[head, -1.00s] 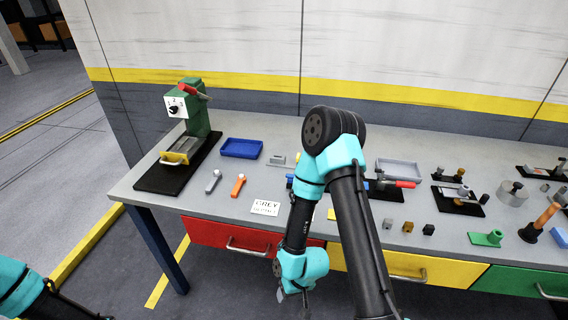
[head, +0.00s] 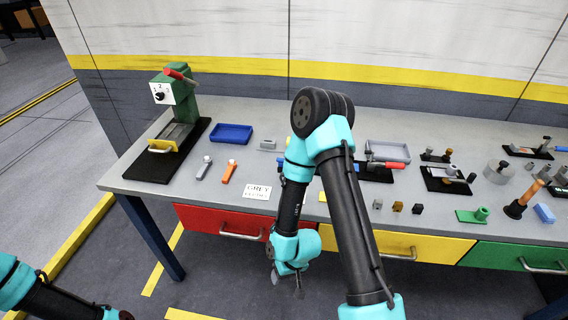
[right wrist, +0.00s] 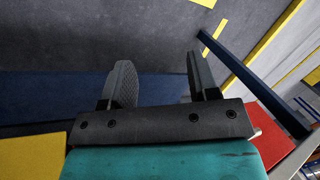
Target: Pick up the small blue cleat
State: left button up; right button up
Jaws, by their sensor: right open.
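In the head view, a small blue block (head: 544,213) lies near the right end of the grey workbench (head: 330,212); I cannot tell whether it is the cleat. My right arm covers the middle of the bench and may hide other small parts. My right gripper (head: 287,284) hangs low in front of the bench, below the top, far left of the blue block. In the right wrist view, its two fingers (right wrist: 160,75) are apart with nothing between them. My left arm shows only at the bottom left corner; its gripper is out of view.
A green machine (head: 183,97) stands at the bench's left, beside a blue tray (head: 231,134). A grey tray (head: 388,151) and several small fixtures fill the right half. Red (head: 200,221), yellow (head: 440,249) and green (head: 500,256) drawers with handles line the front.

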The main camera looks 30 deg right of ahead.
jog(key=w+a+r+n, duration=0.3)
jog(key=w+a+r, duration=0.6)
jog(key=w+r, duration=0.15)
jog(key=w+a+r+n, duration=0.3)
jog(key=w+a+r, duration=0.6)
jog(key=r, duration=0.3)
jog(key=w+d+r+n+h, duration=0.1)
jog(key=w+d+r+n, duration=0.1)
jog(key=w+d+r, duration=0.35)
jog(key=w+d+r+n, duration=0.1)
jog(key=w+d+r, duration=0.1)
jog(key=d, duration=0.6)
jog(key=d+r+n+h, duration=0.1)
jog(key=d+r, duration=0.3)
jog(key=d, duration=0.7)
jog(key=d+r+n+h, duration=0.1)
jog(key=d+r, duration=0.4)
jog(key=d, duration=0.6)
jog(key=shift+w+n+g+h, duration=0.4)
jog(key=shift+w+n, duration=0.05)
jog(key=shift+n, duration=0.05)
